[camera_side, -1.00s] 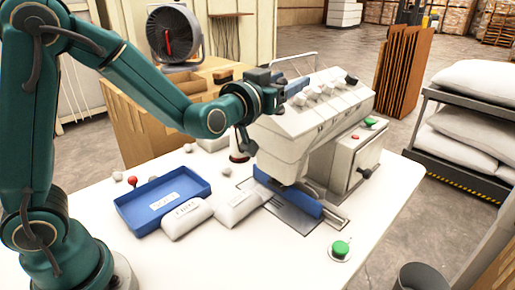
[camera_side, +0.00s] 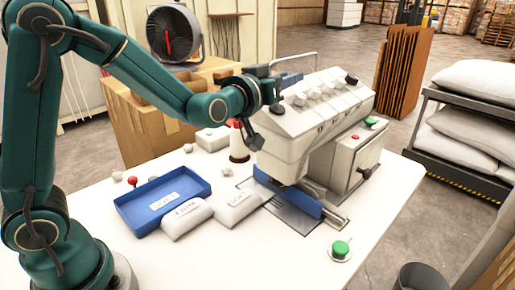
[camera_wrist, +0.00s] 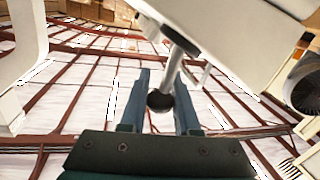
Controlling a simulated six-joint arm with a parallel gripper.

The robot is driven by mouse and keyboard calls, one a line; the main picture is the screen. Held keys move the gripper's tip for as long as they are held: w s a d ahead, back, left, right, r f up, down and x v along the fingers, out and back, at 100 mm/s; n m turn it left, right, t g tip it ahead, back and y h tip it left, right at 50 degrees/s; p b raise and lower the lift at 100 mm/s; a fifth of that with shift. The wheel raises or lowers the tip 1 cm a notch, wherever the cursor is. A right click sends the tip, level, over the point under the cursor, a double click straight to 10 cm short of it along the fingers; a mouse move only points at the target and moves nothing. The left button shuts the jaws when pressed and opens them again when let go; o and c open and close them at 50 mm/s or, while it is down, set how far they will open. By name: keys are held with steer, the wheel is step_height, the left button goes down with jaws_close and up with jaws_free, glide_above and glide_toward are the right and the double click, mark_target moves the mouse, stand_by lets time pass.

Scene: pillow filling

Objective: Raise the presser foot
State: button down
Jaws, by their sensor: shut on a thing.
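The white sewing machine (camera_side: 300,128) stands on the table, with a blue part (camera_side: 290,192) low at its front. In the wrist view, a metal lever (camera_wrist: 173,72) with a dark ball knob (camera_wrist: 160,101) sticks out from the white machine body (camera_wrist: 222,30). My gripper (camera_wrist: 162,90) is shut on the lever, with the ball knob between its two blue fingers. In the side view, my gripper (camera_side: 288,80) is at the back left of the machine's top, and the lever is hidden there. The presser foot cannot be made out.
A blue tray (camera_side: 140,222) and two white labelled packs (camera_side: 187,217) (camera_side: 238,205) lie left of the machine. A red-topped cone (camera_side: 238,145) stands close below my wrist. A green button (camera_side: 340,248) is at the front right.

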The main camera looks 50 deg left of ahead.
steer(key=shift+a+f+n, duration=0.1)
steer(key=shift+a+n, duration=0.45)
steer(key=shift+n, duration=0.55)
steer(key=c, duration=0.6)
jaws_free()
steer(key=shift+c, duration=0.2)
steer(key=shift+s+d+r, duration=0.1)
steer(key=shift+s+d, duration=0.15)
steer(key=shift+s, duration=1.05)
steer(key=shift+s+d+r, duration=0.1)
steer(key=shift+s+d, duration=0.1)
steer(key=shift+s, duration=1.05)
